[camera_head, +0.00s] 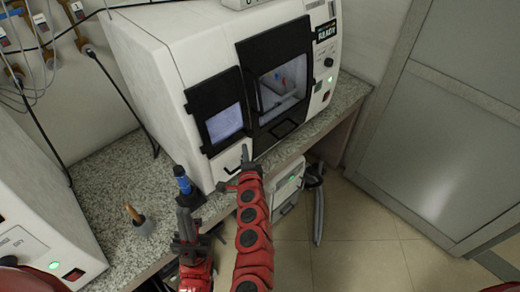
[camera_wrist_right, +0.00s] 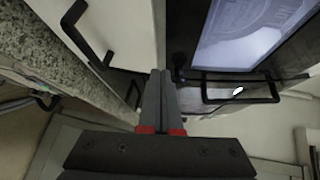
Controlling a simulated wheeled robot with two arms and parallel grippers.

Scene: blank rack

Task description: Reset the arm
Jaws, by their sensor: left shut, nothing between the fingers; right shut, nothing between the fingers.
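My right arm reaches up from the bottom in the head view. Its gripper (camera_head: 244,154) is in front of the lower front of a white machine, close to a black handle (camera_head: 232,169). In the right wrist view the two fingers (camera_wrist_right: 161,78) are together and empty. My left gripper (camera_head: 187,207) is at the counter's front edge, left of the right arm. It is small and dark in the head view, and shut with nothing held. A blue-topped object (camera_head: 183,181) shows just beyond its fingertips; its lower part is hidden.
The white machine (camera_head: 160,75) with two black-framed windows stands on a speckled counter (camera_head: 110,180). A wooden-handled tool (camera_head: 138,217) is left of my left gripper. Another white machine (camera_head: 35,215) is at the left. A white unit (camera_head: 288,188) sits below the counter. Floor (camera_head: 360,240) is open at right.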

